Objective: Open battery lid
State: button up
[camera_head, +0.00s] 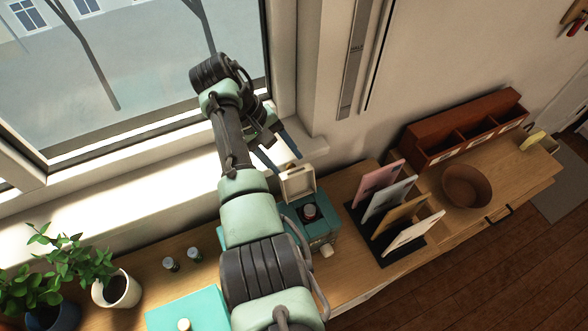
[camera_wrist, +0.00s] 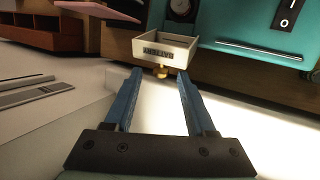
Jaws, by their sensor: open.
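The teal device (camera_head: 322,232) stands on the wooden counter, partly hidden behind my arm. A cream, box-like battery part (camera_head: 298,181) sticks out at its window side. In the wrist view this cream part (camera_wrist: 165,50) bears a dark "BATTERY" label and has a small brass knob (camera_wrist: 160,72) on its near edge. My gripper (camera_wrist: 160,73) has two blue fingers spread apart, empty, pointing at the knob, which shows between the fingertips; contact is not visible. My gripper also shows in the head view (camera_head: 284,163), beside the cream part.
A rack of coloured cards (camera_head: 392,215), a brown bowl (camera_head: 466,187) and a wooden organizer (camera_head: 465,130) stand to the right. Potted plants (camera_head: 118,290), two small jars and a teal box (camera_head: 190,312) are on the left. The window wall (camera_head: 310,70) is close behind my gripper.

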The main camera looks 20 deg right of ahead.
jog(key=v, duration=0.6)
jog(key=shift+w, duration=0.1)
dwell(0.3)
